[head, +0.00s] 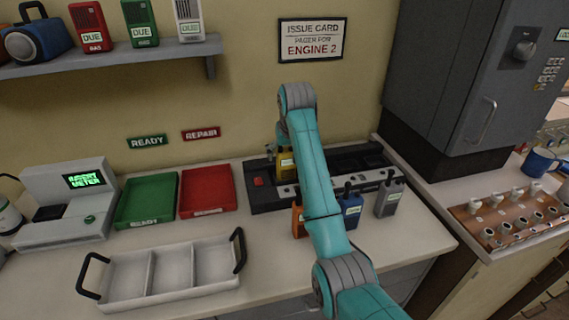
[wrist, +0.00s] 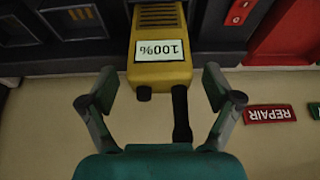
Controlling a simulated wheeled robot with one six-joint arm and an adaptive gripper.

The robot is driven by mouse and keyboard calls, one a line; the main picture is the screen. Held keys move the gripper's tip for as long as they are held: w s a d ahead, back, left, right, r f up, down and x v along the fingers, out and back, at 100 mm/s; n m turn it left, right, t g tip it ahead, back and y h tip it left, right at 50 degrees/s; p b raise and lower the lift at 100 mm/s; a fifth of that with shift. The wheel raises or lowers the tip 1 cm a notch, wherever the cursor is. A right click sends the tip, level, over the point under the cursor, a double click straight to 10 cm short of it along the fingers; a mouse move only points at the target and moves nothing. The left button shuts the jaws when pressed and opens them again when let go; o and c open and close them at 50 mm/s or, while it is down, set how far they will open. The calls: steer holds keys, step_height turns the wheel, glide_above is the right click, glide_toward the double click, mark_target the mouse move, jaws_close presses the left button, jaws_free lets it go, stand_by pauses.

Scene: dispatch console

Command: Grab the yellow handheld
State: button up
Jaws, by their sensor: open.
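The yellow handheld (head: 287,164) stands in the dark charger bank at the back of the counter, partly hidden behind my arm in the head view. In the wrist view the yellow handheld (wrist: 160,68) appears upside down, with a white label reading 100% and a black antenna. My gripper (wrist: 160,88) is open, its two fingers on either side of the handheld's antenna end, with visible gaps. In the head view the fingers are mostly hidden by my arm.
Orange (head: 299,215), blue (head: 351,208) and grey (head: 389,195) handhelds stand in front of the charger bank (head: 262,196). Green (head: 147,200) and red (head: 207,190) trays lie to the left. A divided white tray (head: 128,278) is at the front. A grey cabinet (head: 450,80) stands right.

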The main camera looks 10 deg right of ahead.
steer(key=c, duration=1.5)
